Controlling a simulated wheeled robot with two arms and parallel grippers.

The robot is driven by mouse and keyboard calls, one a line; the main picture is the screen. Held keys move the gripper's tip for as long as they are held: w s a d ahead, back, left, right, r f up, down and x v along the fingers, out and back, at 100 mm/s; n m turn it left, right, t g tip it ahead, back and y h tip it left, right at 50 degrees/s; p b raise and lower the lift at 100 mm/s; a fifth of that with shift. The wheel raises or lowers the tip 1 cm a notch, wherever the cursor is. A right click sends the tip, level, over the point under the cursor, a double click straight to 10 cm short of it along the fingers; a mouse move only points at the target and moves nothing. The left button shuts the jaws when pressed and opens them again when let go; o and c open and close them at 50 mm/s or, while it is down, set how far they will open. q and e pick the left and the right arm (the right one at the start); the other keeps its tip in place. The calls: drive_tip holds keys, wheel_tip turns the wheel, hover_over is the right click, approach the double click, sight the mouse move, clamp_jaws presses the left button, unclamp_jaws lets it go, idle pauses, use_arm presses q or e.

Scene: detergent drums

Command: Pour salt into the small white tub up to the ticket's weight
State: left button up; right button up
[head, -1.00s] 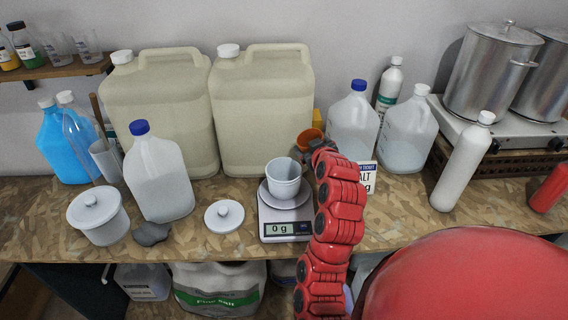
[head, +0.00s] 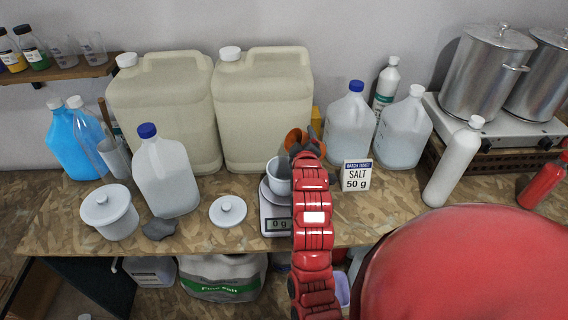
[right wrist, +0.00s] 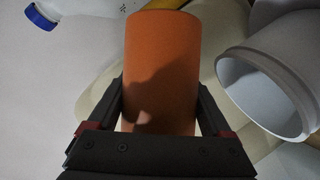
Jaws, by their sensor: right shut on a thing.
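The small white tub (head: 278,177) stands upright on the scale (head: 272,212), whose display reads 0 g. Its open mouth shows at the right of the right wrist view (right wrist: 262,85). My right gripper (head: 306,143) is shut on an orange cup (head: 294,139), just behind and above the tub's right side. The cup fills the space between the fingers in the right wrist view (right wrist: 162,65); its contents are hidden. The ticket (head: 356,176) reads SALT 50 g and stands right of the scale. My left gripper is not in view.
A loose white lid (head: 227,211) lies left of the scale. A lidded white pot (head: 108,212) and a blue-capped jug (head: 165,175) stand farther left. Large beige canisters (head: 262,110) stand behind. Clear jugs (head: 350,125) and a white bottle (head: 453,165) stand to the right.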

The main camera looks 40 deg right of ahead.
drive_tip(key=shift+n+h, duration=0.3)
drive_tip(key=shift+n, duration=0.1)
drive_tip(key=shift+r+n+p, duration=0.3)
drive_tip(key=shift+n+p, duration=0.3)
drive_tip(key=shift+p, duration=0.15)
drive_tip(key=shift+a+f+n+h, duration=0.15)
drive_tip(key=shift+f+n+h, duration=0.25)
drive_tip(key=shift+n+h, duration=0.25)
drive_tip(key=shift+w+a+r+n+t+h+b, duration=0.15)
drive_tip(key=shift+r+n+t+b, duration=0.1)
drive_tip(key=shift+n+b, duration=0.15)
drive_tip(key=shift+s+a+r+n+t+h+b, duration=0.15)
drive_tip(key=shift+n+t+b, duration=0.15)
drive_tip(key=shift+n, duration=0.15)
drive_tip(key=shift+w+f+b, duration=0.1)
drive_tip(key=shift+f+b, duration=0.2)
drive_tip(key=shift+b, duration=0.15)
drive_tip(key=shift+n+b, duration=0.3)
drive_tip(key=shift+n, duration=0.2)
drive_tip(key=shift+r, duration=0.1)
drive_tip(key=shift+a+n+h+b, duration=0.15)
drive_tip(key=shift+n+h+b, duration=0.1)
drive_tip(key=shift+n+b, duration=0.05)
drive_tip(key=shift+w+a+r+n+t+h+b, duration=0.15)
drive_tip(key=shift+a+r+n+t+b, duration=0.2)
drive_tip(key=shift+n+b, duration=0.4)
drive_tip(key=shift+w+a+r+n+t+h+b, duration=0.1)
drive_tip(key=shift+a+r+n+t+h+b, duration=0.25)
drive_tip(key=shift+n, duration=0.7)
idle(1.6)
